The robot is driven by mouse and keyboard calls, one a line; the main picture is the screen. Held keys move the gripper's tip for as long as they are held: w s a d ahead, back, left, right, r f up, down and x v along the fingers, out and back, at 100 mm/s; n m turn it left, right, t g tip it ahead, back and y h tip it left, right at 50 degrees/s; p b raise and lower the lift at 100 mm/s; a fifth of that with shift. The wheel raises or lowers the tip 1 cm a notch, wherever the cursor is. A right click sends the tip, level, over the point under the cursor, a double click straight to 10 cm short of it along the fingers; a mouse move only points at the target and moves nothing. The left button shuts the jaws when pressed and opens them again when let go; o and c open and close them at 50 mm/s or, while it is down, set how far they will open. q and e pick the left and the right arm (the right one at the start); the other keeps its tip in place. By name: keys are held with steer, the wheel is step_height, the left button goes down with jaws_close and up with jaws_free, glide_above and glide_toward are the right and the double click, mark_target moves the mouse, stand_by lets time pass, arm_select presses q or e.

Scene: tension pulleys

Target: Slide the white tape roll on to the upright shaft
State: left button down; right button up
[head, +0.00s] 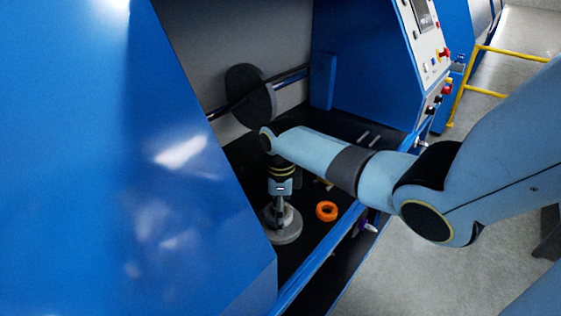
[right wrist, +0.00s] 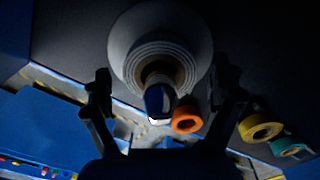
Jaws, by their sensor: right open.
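The white tape roll (right wrist: 137,68) sits around the upright shaft (right wrist: 158,101), whose shiny end pokes out through the brown core in the right wrist view. Behind the roll is a wide pale grey round base (right wrist: 128,30); the base also shows in the head view (head: 284,237), standing on the dark floor of the blue machine. My right gripper (right wrist: 162,82) points down over the shaft, with its fingers open and apart on either side of the roll. In the head view the right gripper (head: 279,205) partly hides the roll and shaft. My left gripper is not in view.
An orange tape roll (head: 326,211) lies just right of the base. A yellow roll (right wrist: 262,128) and a teal roll (right wrist: 292,145) lie farther off. A dark disc (head: 250,95) on a horizontal bar stands behind. The blue front rail (head: 325,250) edges the bay.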

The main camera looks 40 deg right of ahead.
step_height(320, 180, up, 12)
stand_by(0.5)
stand_by(0.4)
